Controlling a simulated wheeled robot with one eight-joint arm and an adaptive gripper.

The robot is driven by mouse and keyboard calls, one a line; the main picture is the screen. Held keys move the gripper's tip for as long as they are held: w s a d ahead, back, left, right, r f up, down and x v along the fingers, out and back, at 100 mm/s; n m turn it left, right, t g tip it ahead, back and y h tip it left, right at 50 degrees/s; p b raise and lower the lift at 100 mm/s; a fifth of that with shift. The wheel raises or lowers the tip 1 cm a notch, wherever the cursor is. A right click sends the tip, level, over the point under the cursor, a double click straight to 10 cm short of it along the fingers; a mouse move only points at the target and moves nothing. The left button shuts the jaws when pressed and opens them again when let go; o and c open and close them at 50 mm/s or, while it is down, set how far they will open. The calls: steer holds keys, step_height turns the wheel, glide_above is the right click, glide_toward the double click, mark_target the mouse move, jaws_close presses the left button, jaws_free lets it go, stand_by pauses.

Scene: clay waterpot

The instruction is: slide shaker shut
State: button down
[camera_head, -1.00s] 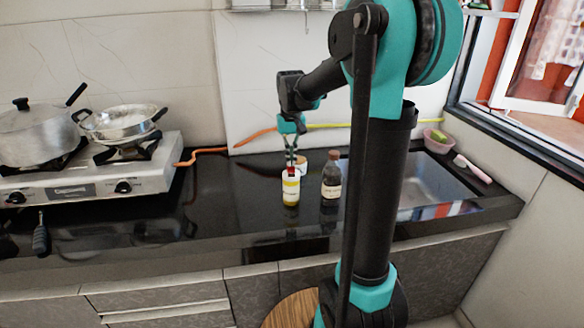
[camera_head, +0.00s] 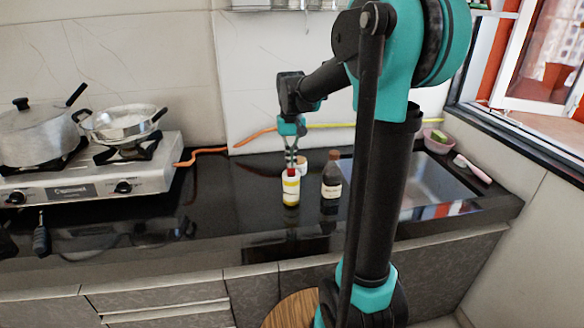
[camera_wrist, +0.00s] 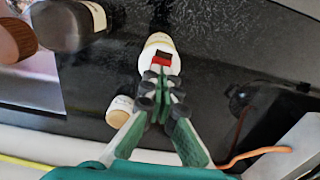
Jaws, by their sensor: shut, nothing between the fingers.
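The shaker (camera_head: 291,190) stands upright on the black counter. It is white and yellow with a red piece on top. In the wrist view its white top (camera_wrist: 152,45) shows a dark patch beside the red piece. I cannot tell whether the dark patch is an opening. My gripper (camera_head: 291,165) points down just behind the shaker's top. In the wrist view my gripper (camera_wrist: 161,82) is shut and empty, its tips at or very near the red piece. Whether they touch it is unclear, and they hide part of the near rim.
A brown bottle (camera_head: 331,182) stands close to the right of the shaker. A small pale jar (camera_head: 301,165) is just behind. Counter left of the shaker is clear.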

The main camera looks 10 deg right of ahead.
steer(key=shift+s+a, duration=0.1)
steer(key=shift+s, duration=0.75)
stand_by(0.7)
step_height(320, 180, up, 7)
stand_by(1.4)
